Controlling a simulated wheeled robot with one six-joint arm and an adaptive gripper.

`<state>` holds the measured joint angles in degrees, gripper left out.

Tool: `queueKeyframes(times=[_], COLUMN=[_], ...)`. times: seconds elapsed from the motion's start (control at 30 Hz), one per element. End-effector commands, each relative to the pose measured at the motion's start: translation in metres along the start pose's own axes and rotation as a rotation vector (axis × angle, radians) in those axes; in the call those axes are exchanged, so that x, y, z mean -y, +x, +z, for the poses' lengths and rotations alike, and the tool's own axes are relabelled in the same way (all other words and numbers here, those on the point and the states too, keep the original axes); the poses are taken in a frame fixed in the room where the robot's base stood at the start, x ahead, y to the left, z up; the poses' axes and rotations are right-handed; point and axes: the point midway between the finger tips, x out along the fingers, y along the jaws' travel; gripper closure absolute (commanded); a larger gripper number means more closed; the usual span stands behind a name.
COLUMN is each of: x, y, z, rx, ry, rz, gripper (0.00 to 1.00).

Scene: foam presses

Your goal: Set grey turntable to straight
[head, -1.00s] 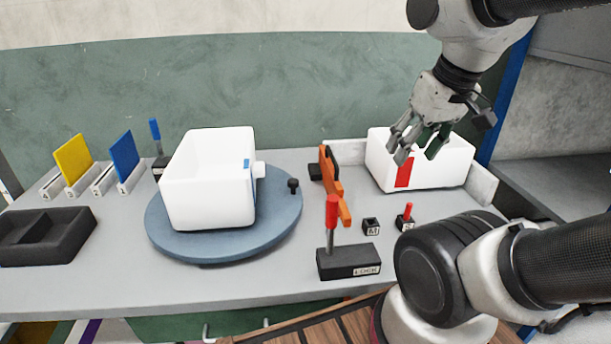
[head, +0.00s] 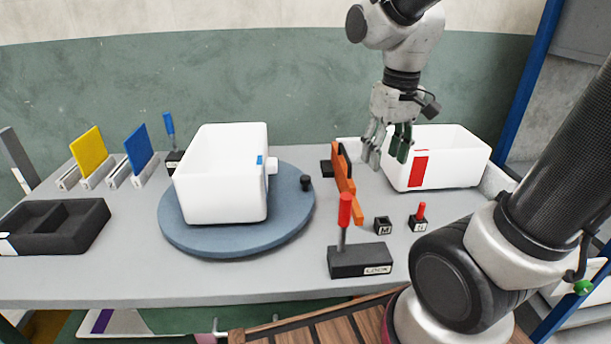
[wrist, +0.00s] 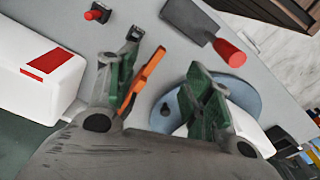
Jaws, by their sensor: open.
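The turntable (head: 290,228) is a round blue-grey disc on the grey table. A white box (head: 228,212) with a small blue mark stands on it, turned slightly. A dark knob (head: 305,183) stands on the disc's right edge. My gripper (head: 387,160) is open and empty, in the air behind and to the right of the turntable, near the orange bar. In the wrist view, the turntable (wrist: 243,92) shows partly behind the right finger, and the knob (wrist: 165,109) shows between the fingers of my gripper (wrist: 158,80).
An orange bar (head: 345,172) stands right of the turntable. A black block marked LOCK (head: 360,262) carries a red-handled lever. A white box with a red mark (head: 450,160) stands at the right. Yellow (head: 89,151) and blue (head: 138,149) plates and a black tray (head: 85,228) are left.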

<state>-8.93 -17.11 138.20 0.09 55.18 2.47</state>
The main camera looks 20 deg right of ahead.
Motion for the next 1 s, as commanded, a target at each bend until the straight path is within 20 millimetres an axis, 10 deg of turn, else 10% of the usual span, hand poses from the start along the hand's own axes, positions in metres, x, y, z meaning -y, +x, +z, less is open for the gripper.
queueKeyframes(times=[0.6,1.0], x=[0.079,0.082], y=[0.114,0.113], z=[-0.197,-0.215], rx=[0.109,0.057], ry=[0.734,1.097], rz=[0.058,0.040], gripper=[0.49,0.49])
